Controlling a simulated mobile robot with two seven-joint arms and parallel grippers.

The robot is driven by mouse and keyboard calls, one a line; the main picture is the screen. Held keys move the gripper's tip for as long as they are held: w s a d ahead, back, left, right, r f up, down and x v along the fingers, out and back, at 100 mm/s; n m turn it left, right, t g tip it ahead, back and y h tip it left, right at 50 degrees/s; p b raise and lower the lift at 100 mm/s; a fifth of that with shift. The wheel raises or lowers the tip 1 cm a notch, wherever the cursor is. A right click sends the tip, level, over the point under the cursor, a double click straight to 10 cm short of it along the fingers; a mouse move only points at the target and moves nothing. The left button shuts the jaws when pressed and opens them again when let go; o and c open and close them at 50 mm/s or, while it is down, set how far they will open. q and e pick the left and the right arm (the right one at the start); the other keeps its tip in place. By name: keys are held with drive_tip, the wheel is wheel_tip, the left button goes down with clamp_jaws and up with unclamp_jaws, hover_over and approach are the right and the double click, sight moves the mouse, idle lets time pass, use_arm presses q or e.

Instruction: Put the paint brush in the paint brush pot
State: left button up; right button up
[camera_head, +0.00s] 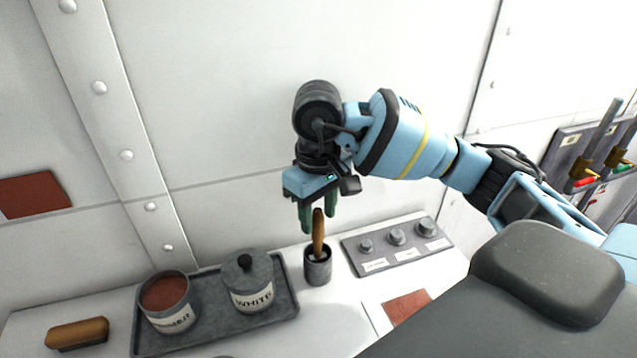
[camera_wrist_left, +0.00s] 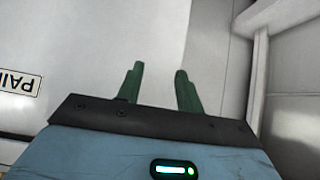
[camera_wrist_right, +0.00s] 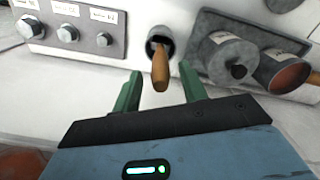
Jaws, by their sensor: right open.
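The paint brush (camera_head: 318,230) stands in the small dark paint brush pot (camera_head: 318,268), its brown wooden handle sticking up out of the mouth. In the right wrist view the brush handle (camera_wrist_right: 160,68) rises from the pot (camera_wrist_right: 158,38) towards the camera, just beyond and between the fingertips. My right gripper (camera_head: 318,228) is open and empty, with its green fingers at the top of the handle. The brush's bristle end is hidden inside the pot. My left gripper (camera_wrist_left: 158,72) shows only in its wrist view, with its fingers apart and nothing between them.
Left of the pot, a grey tray (camera_head: 290,290) holds an open primer tin (camera_head: 165,300) and a lidded white tin (camera_head: 247,285). A wooden-backed block (camera_head: 77,333) lies further left. A grey plate with several bolts (camera_head: 397,240) lies right of the pot. The wall stands behind.

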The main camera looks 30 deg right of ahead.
wheel_tip(320, 180, up, 3)
drive_tip(key=shift+r, duration=0.1)
wheel_tip(320, 180, up, 8)
drive_tip(key=shift+f, duration=0.25)
use_arm(q)
drive_tip(key=shift+a, duration=0.1)
idle(0.5)
use_arm(e)
drive_tip(key=shift+a+f, duration=0.1)
idle(0.7)
